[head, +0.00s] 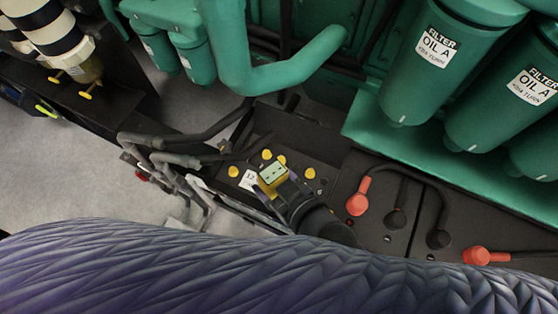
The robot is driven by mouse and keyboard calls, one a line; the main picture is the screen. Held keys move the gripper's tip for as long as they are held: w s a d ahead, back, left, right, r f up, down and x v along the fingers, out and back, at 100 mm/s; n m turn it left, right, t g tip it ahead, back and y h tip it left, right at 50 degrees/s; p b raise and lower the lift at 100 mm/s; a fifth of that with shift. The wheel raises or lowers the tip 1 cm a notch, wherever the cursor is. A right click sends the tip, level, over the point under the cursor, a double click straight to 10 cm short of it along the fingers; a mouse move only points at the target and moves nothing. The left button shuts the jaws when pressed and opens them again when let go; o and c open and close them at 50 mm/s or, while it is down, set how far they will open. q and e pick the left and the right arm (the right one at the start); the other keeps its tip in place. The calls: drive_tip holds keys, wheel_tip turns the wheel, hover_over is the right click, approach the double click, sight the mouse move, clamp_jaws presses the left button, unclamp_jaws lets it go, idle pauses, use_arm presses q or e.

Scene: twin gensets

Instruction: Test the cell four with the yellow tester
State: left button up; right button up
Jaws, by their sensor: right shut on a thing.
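My right gripper (287,191) is shut on the yellow tester (272,174), whose pale, greenish face points up. The tester is over a black battery (322,186) with several yellow cell caps (310,173). A white label with a number (249,180) lies beside the tester. The gripper and tester hide part of the battery top, so I cannot tell which cap is cell four or whether the tester touches a cell. My left gripper is not in view.
Green oil filters (420,62) and a green pipe (293,74) hang close behind. Grey bent pipes (180,158) stand at left.

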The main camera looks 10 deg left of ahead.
drive_tip(key=shift+w, duration=0.25)
drive_tip(key=shift+w+d+f, duration=0.1)
drive_tip(key=shift+w, duration=0.1)
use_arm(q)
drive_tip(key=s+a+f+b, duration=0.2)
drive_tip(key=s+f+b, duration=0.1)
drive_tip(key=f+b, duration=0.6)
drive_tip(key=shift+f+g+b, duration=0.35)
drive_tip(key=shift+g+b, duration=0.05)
use_arm(e)
drive_tip(key=w+d+f, duration=0.1)
drive_tip(key=w+d, duration=0.1)
drive_tip(key=w, duration=0.3)
drive_tip(key=w+d+f, duration=0.1)
drive_tip(key=w+f, duration=0.1)
drive_tip(key=w, duration=0.4)
drive_tip(key=shift+w+d, duration=0.2)
drive_tip(key=shift+d, duration=0.2)
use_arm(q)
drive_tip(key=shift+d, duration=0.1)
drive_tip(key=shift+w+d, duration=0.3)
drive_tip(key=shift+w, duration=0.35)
use_arm(e)
drive_tip(key=shift+f, duration=0.2)
